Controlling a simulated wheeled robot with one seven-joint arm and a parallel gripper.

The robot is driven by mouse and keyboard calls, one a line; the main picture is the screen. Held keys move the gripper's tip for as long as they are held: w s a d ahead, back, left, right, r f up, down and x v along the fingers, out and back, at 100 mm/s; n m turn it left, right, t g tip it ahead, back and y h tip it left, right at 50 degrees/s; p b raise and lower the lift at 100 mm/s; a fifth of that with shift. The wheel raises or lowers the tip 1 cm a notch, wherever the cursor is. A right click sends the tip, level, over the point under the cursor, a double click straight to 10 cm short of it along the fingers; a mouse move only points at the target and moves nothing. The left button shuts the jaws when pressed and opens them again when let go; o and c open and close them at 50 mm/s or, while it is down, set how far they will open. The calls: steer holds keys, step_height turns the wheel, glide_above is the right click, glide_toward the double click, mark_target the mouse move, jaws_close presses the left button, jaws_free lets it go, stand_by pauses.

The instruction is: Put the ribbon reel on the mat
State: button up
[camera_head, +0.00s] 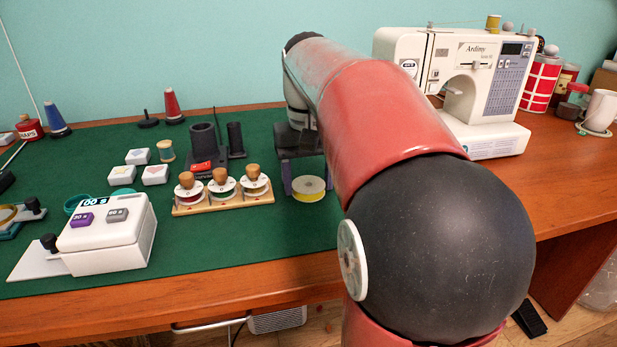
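A yellow reel with a pale top (309,184), which looks like the ribbon reel, is low at the near side of my gripper. The green mat (240,245) covers much of the table, and the reel is on or just above it. My gripper (308,186) points down with its purple fingers apart, one on each side of the reel. I cannot tell whether the fingers press on it. My arm hides the mat's right part and some of the gripper.
A wooden rack with several knobbed reels (222,203) stands just left of my gripper. A black holder (205,150) is behind it. A white timer box (108,240) is at the left, a sewing machine (455,80) at the right. The mat's front middle is clear.

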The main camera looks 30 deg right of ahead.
steer(key=shift+o, duration=1.3)
step_height(320, 180, up, 12)
steer(key=p, duration=0.3)
steer(key=shift+r, duration=0.15)
